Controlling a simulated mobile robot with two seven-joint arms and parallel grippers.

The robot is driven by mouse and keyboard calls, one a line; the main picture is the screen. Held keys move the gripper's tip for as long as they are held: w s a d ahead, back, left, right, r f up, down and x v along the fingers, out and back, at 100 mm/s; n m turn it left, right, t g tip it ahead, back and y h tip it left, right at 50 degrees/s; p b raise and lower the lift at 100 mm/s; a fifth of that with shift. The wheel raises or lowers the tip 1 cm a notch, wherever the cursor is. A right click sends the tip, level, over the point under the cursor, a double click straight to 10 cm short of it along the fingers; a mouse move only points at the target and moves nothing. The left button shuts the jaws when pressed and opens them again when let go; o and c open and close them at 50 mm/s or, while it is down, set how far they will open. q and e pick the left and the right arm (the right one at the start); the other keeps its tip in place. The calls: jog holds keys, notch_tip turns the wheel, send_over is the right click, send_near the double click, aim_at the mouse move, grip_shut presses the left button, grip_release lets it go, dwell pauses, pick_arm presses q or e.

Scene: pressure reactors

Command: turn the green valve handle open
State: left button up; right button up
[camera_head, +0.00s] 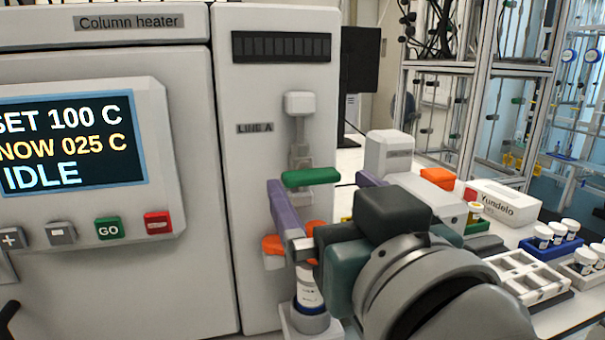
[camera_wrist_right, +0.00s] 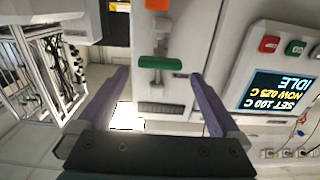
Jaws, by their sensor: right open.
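The green valve handle (camera_head: 311,177) is a bar lying crosswise on a grey upright pipe on the LINE A panel. It also shows near the middle of the right wrist view (camera_wrist_right: 160,62), which is upside down. My right gripper (camera_head: 320,182) has its purple fingers spread, one on each side of the green handle. In the wrist view the fingertips (camera_wrist_right: 160,75) are wide apart with nothing held between them. I cannot tell whether either finger touches the handle. My left gripper is in neither view.
An orange handle (camera_head: 274,244) sits below the green one, partly behind my right gripper. A white bottle (camera_head: 307,290) stands under it. The column heater (camera_head: 95,225), showing IDLE, fills the left. A bench with racks and vials (camera_head: 530,278) is at the right.

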aim_at(315, 177)
jog(key=shift+x, duration=1.85)
jog(key=shift+c, duration=1.4)
jog(key=c, duration=0.9)
jog(key=shift+c, duration=0.2)
